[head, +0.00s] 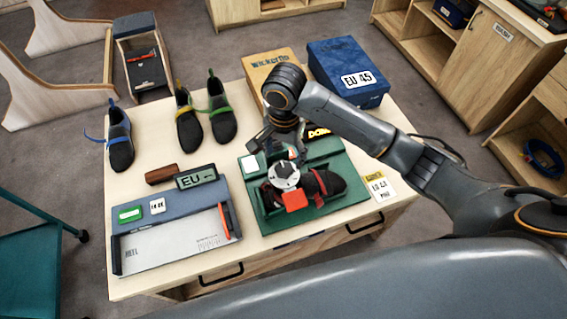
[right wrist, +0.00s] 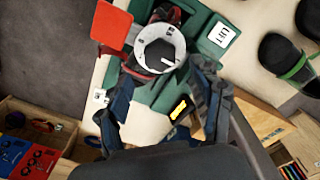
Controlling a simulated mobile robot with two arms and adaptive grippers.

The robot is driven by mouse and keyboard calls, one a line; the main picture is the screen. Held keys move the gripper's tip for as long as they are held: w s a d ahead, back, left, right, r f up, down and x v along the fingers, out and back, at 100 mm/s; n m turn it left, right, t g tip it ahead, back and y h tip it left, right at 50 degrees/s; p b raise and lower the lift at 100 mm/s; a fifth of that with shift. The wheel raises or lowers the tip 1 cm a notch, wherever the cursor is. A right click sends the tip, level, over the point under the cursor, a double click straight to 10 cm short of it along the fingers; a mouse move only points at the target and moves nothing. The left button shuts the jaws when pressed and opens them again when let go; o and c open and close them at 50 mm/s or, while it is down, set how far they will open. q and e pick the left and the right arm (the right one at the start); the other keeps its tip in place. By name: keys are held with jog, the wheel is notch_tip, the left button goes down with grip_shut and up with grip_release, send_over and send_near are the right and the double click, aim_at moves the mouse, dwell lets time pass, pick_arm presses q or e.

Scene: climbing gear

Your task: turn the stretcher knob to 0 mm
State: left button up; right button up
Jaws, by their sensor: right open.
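The stretcher knob (head: 284,176) is a white and grey dial on the green stretcher base (head: 350,198). A dark and red shoe (head: 325,183) lies on the base beside the knob, and a red square piece (head: 294,200) sits in front of it. In the right wrist view the knob (right wrist: 160,48) shows a white pointer bar and a small marked rim; its reading is too small to tell. My right gripper (head: 280,148) is above and just behind the knob. Its fingers (right wrist: 157,88) are spread and empty, with the knob ahead of their tips. My left gripper is out of view.
A blue sizing device (head: 170,225) with an EU display (head: 196,178) stands at left. Several shoes (head: 222,113) stand at the table's back left. A wooden box (head: 262,68) and a blue EU 45 box (head: 335,62) stand behind my right arm. A yellow-white card (head: 380,187) lies right.

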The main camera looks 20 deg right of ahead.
aim_at(284, 168)
jog(key=shift+f+p, duration=0.4)
jog(key=shift+f, duration=2.25)
jog(key=c, duration=1.1)
jog(key=shift+c, duration=0.2)
jog(key=shift+n, duration=0.3)
